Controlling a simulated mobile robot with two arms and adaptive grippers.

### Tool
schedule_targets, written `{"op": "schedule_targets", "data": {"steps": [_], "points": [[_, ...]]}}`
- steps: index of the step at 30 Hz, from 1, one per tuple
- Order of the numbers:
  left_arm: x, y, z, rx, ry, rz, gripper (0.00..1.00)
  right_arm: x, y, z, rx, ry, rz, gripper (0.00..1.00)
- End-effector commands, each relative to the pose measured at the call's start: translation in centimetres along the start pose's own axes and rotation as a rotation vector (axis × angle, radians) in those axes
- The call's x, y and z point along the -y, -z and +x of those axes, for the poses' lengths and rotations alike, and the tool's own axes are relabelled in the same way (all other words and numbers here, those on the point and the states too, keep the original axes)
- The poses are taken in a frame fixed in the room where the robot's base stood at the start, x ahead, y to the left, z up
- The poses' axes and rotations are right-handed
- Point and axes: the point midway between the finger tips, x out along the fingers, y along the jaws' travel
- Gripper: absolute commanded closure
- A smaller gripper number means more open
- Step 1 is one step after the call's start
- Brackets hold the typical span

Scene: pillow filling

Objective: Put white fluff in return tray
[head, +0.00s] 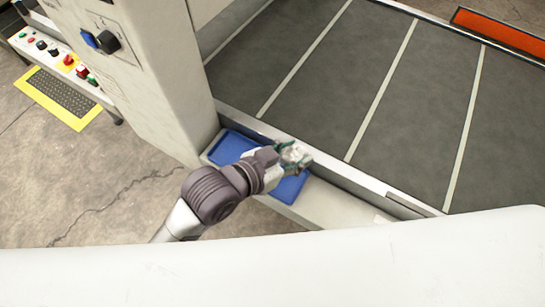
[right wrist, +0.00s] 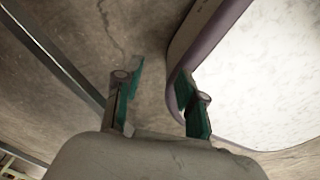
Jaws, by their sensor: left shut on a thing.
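The blue return tray (head: 232,146) sits on a pale ledge beside the machine's column. My left arm reaches over it and hides its middle. My left gripper (head: 293,157) is at the tray's right end, next to the conveyor's metal edge. It is shut on a small whitish clump, which looks like the white fluff (head: 297,148) and is mostly covered by the fingers. My right gripper (right wrist: 158,102) shows in the right wrist view with its green-padded fingers apart and nothing between them.
A dark conveyor (head: 335,85) with pale cross strips lies behind the tray. The machine column (head: 150,75) stands at the left. A white surface fills the front of the head view. In the right wrist view, bare floor shows beyond the right fingers.

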Motion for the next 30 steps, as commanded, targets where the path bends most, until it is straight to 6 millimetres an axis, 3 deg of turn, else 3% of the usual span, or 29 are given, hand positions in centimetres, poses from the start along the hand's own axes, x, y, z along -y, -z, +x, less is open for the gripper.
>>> {"op": "schedule_targets", "data": {"steps": [2, 5, 13, 19, 26, 30], "points": [[-1.1, -0.1, 0.6, 0.0, -0.032, 0.015, 0.65, 0.2, 0.0, 0.4, 0.0, 0.002, 0.0, 0.6], [-1.2, -0.5, 0.8, 0.004, -0.05, 0.025, 0.65, 0.7, 0.0, 0.5, -0.001, 0.008, 0.002, 0.6], [3.8, -4.6, 0.3, 0.009, -0.048, 0.029, 0.65, 2.4, 0.1, 1.1, -0.002, 0.028, 0.002, 0.6], [7.6, -7.3, -0.1, 0.006, -0.047, 0.028, 0.65, 2.4, 0.0, 1.6, -0.001, 0.028, 0.0, 0.6], [9.0, -8.6, -0.1, 0.002, -0.05, 0.025, 0.65, 1.6, -0.1, 1.9, 0.0, 0.019, 0.0, 0.6], [9.0, -10.6, 0.8, 0.004, -0.05, 0.022, 0.65, 1.4, -0.2, 2.2, 0.0, 0.016, 0.002, 0.6]]}}
